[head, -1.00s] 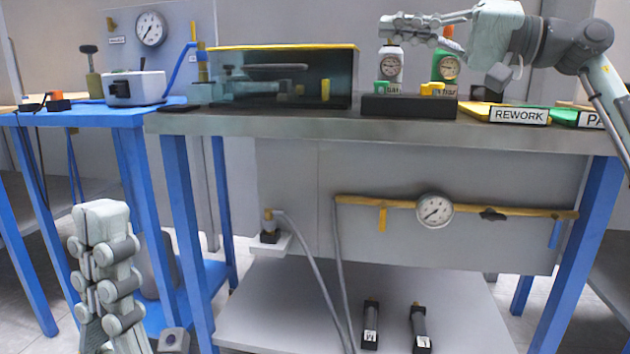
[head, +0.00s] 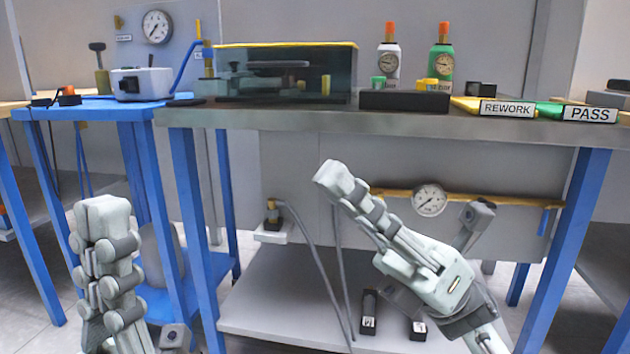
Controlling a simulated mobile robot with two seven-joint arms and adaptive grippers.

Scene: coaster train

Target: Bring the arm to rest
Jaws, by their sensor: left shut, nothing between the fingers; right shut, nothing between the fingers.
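My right gripper (head: 337,178) is shut and empty. It is below the tabletop, in front of the grey panel under the bench, pointing up and to the left. My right arm comes in from the lower right. My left gripper (head: 102,212) is shut and empty at the lower left, pointing up, in front of the blue bench legs. Neither gripper appears to touch anything.
The steel bench (head: 300,119) carries a dark clear-walled box (head: 285,75), a white cylinder (head: 388,64) and a green cylinder (head: 441,64) with gauges, and REWORK (head: 507,108) and PASS (head: 590,114) signs. A gauge (head: 428,200) on a brass pipe is behind my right gripper.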

